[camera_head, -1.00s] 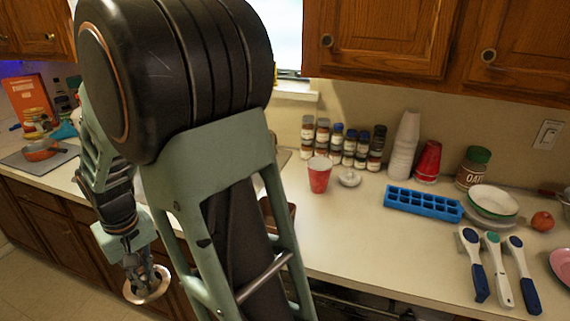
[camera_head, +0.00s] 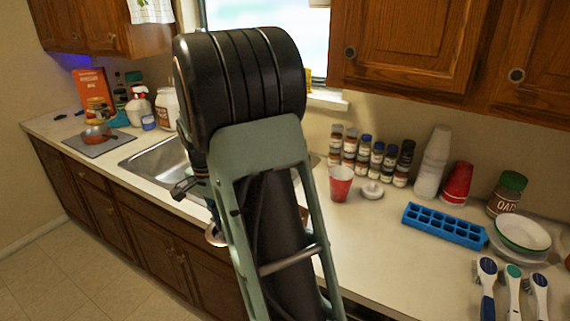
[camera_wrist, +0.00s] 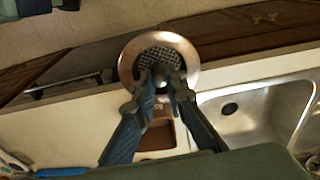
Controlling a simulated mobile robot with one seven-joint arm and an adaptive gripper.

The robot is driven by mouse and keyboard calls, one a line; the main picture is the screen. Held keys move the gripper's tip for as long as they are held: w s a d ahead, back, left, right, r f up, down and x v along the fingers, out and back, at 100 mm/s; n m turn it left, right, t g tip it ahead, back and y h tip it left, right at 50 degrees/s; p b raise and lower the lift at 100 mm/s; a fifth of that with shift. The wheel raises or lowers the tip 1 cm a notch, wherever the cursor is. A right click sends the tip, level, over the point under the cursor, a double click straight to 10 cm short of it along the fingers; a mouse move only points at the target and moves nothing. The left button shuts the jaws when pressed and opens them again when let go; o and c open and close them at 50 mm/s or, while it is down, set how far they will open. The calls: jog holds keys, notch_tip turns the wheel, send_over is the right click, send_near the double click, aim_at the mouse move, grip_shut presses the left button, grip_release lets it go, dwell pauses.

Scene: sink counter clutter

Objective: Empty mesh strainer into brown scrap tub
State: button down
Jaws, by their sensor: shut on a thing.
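The mesh strainer (camera_wrist: 160,62), a round dark mesh with a wide shiny metal rim, is held by my gripper (camera_wrist: 166,78) in the wrist view. The fingers are shut on it at its near side. Part of its rim (camera_head: 213,237) shows in the head view beside my arm, in front of the counter edge; the rest is hidden. What the mesh holds cannot be made out. The brown scrap tub (camera_wrist: 158,136) stands on the counter beside the sink in the wrist view, partly behind the fingers. In the head view my arm hides most of it.
The metal sink (camera_head: 160,158) lies left of my arm. A red cup (camera_head: 341,184), a small white lidded item (camera_head: 372,190), spice jars (camera_head: 363,155) and a blue ice tray (camera_head: 444,225) stand to the right. The counter's front right is clear up to the brushes (camera_head: 512,285).

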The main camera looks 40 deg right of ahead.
jog(key=w+d+r+m+g+y+p, duration=0.1)
jog(key=d+r+m, duration=0.3)
jog(key=d+m, duration=0.7)
jog(key=w+d+r+m+g+p, duration=0.15)
jog(key=d+r+m, duration=0.25)
jog(key=d+m, duration=0.75)
jog(key=s+a+f+m+t+b, duration=0.1)
jog(key=s+f+t, duration=0.2)
jog(key=t, duration=0.9)
notch_tip(320, 180, down, 3)
jog(key=shift+s+a+r+h, duration=0.2)
jog(key=shift+s+a+h, duration=0.1)
jog(key=shift+a, duration=0.1)
jog(key=t+b, duration=0.1)
jog(key=b, duration=0.4)
jog(key=t+b, duration=0.2)
jog(key=b, duration=0.3)
jog(key=f+t+b, duration=0.1)
jog(key=t+b, duration=0.1)
jog(key=b, duration=0.2)
jog(key=shift+s+b, duration=0.25)
jog(key=shift+b, duration=0.15)
jog(key=t+b, duration=0.2)
jog(key=b, duration=0.4)
jog(key=f+t+b, duration=0.1)
jog(key=t+b, duration=0.1)
jog(key=b, duration=0.5)
jog(key=shift+f+h, duration=0.1)
jog(key=shift+h, duration=0.2)
dwell(0.6)
